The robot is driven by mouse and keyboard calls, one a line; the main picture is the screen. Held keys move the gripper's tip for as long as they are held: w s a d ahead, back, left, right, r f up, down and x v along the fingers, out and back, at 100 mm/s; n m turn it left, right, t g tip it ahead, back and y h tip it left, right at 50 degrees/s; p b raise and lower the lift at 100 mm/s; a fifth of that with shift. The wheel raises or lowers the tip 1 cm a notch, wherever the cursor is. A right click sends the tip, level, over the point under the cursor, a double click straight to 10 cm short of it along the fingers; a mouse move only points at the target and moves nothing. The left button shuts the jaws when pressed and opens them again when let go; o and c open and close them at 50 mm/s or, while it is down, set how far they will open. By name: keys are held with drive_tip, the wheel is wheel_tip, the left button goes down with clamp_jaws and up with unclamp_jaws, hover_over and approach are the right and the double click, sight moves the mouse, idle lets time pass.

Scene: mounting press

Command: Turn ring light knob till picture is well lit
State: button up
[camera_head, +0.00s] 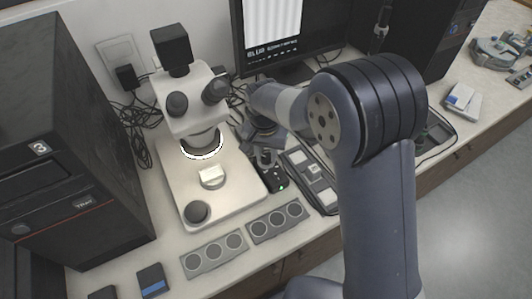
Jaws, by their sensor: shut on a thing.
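A white stereo microscope (192,92) with a black camera on top stands on its pale base at the left. A lit ring light (203,152) glows under its head. A small black control box (274,181) with a green light sits right of the base. My gripper (264,157) reaches down to the top of this box and is shut on its knob; the fingers and arm hide most of the knob. The monitor (283,32) at the back shows a bright white striped picture, cut off at the top.
A pale sample block (212,177) lies on the microscope base. Two grey trays (214,254) with round wells lie in front. A dark computer case (70,150) stands at the left. Cables and a long dark tray (312,181) crowd the gripper.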

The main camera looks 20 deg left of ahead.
sight(265, 156)
idle(0.3)
drive_tip(key=o, duration=1)
drive_tip(key=shift+r, duration=0.1)
wheel_tip(265, 156, up, 11)
drive_tip(key=shift+a+f+b, duration=0.15)
drive_tip(key=shift+b, duration=0.4)
drive_tip(key=shift+f, duration=0.1)
idle(0.4)
drive_tip(key=f+p, duration=0.1)
drive_tip(key=f, duration=0.9)
drive_tip(key=shift+d+f, duration=0.15)
drive_tip(key=shift+d, duration=0.05)
drive_tip(key=shift+f, duration=0.2)
drive_tip(key=shift+n, duration=0.3)
